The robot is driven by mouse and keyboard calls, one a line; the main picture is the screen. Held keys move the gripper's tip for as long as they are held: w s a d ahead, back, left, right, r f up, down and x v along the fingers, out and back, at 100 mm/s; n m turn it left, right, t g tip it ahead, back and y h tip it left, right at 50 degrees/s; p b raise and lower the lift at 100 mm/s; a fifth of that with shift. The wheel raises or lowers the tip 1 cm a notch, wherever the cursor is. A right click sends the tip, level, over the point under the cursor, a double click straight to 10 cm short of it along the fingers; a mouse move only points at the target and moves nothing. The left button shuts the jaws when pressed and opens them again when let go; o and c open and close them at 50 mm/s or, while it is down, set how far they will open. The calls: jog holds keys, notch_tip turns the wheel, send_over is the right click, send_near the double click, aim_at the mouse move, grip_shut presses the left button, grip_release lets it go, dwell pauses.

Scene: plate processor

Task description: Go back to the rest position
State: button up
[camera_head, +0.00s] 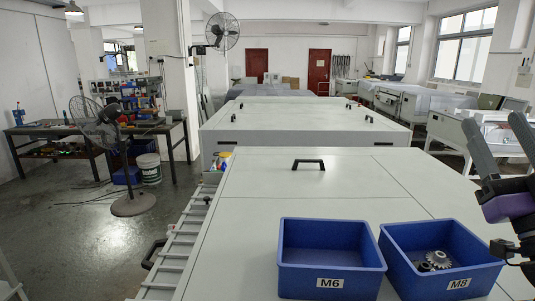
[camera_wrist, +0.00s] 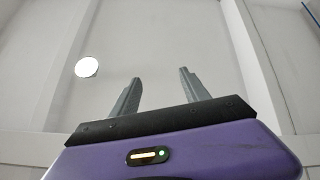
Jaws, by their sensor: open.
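My gripper (camera_head: 491,119) is at the right edge of the head view, with its purple body and two grey fingers pointing up. It stands above and to the right of the blue box marked M8 (camera_head: 459,284). In the wrist view, my gripper (camera_wrist: 160,76) is open, with its fingers apart and nothing between them. Behind the fingers are a pale surface and a round white light (camera_wrist: 87,67).
The M8 box holds a silver gear (camera_head: 438,259) and a darker round part (camera_head: 424,267). The blue box marked M6 (camera_head: 330,284) looks empty. Both stand on a light cabinet top (camera_head: 250,200) with a black handle (camera_head: 308,164). A fan (camera_head: 130,205) stands on the floor at left.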

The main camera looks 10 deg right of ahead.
jog(key=s+a+f+m+g+h+b, duration=0.1)
jog(key=s+a+f+m, duration=0.1)
jog(key=f, duration=0.6)
jog(key=s+a+f+m+g+h, duration=0.1)
jog(key=s+a+f+m+g, duration=0.1)
jog(key=f, duration=0.7)
jog(key=s+a+f+m+g+h+b, duration=0.1)
jog(key=s+a+f+m+g+h, duration=0.1)
jog(key=f, duration=0.7)
jog(key=shift+s+a+m+b, duration=0.2)
jog(key=shift+s+a+m, duration=0.35)
jog(key=shift+a, duration=0.3)
jog(key=shift+s+a+m+b, duration=0.15)
jog(key=shift+s+a+m, duration=0.15)
jog(key=shift+a+m, duration=0.45)
jog(key=s+a+f+n+g+y+b, duration=0.1)
jog(key=s+a+f+n+g+y, duration=0.1)
jog(key=s+a+f+n+y, duration=0.2)
jog(key=s+a+f+n+g+y+b, duration=0.2)
jog(key=s+a+f+y, duration=0.4)
jog(key=s+f, duration=1)
jog(key=a+f+n+g, duration=0.1)
jog(key=a+n, duration=0.1)
jog(key=a, duration=0.1)
jog(key=shift+s+a+f, duration=0.2)
jog(key=shift+a+f, duration=0.2)
